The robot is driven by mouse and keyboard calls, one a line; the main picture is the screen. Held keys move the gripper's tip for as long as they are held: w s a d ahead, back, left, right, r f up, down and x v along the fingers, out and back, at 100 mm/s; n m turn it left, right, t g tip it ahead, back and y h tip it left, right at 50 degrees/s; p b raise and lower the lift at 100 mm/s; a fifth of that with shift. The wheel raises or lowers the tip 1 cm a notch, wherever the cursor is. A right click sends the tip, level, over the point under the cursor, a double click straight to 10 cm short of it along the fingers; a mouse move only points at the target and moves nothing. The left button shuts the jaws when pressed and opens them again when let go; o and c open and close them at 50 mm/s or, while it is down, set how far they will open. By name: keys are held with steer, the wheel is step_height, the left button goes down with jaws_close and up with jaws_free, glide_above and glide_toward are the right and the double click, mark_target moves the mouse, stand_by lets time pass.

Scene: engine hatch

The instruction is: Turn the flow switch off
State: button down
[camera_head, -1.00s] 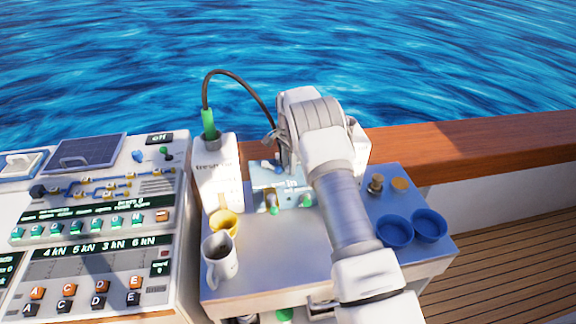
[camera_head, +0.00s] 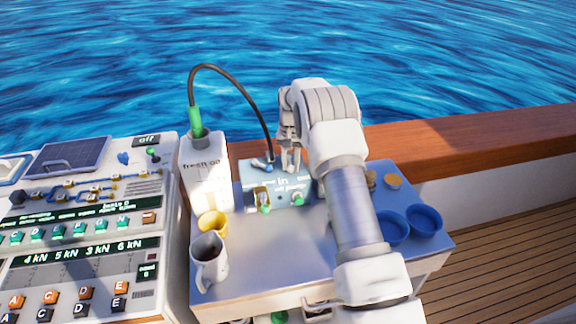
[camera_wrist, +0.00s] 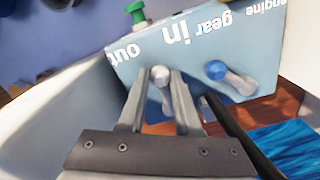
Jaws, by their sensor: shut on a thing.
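A light blue box (camera_head: 252,178) with printed words such as "in" stands at the back of the grey worktop; it also shows in the wrist view (camera_wrist: 128,62), with "out", "in", "gear" and "engine". On it are a small switch with a pale round knob (camera_wrist: 160,74) and one with a blue knob (camera_wrist: 215,70). My gripper (camera_wrist: 162,78) is shut on the pale-knobbed switch, one finger at each side. In the head view my gripper (camera_head: 291,165) points down at the box's top; its fingertips partly hide the switch there. I cannot read which switch is labelled flow.
A white oil canister (camera_head: 203,165) with a green-ended black cable (camera_head: 238,82) stands left of the box. Yellow (camera_head: 213,224) and grey (camera_head: 209,258) mugs stand in front. Blue cups (camera_head: 393,228) sit at the right. A control console (camera_head: 75,225) fills the left.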

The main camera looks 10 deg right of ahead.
mark_target(292, 166)
steer(key=shift+d+n, duration=0.15)
steer(key=shift+n, duration=0.15)
steer(key=c, duration=0.6)
jaws_free()
step_height(292, 166, up, 18)
steer(key=shift+f, duration=0.25)
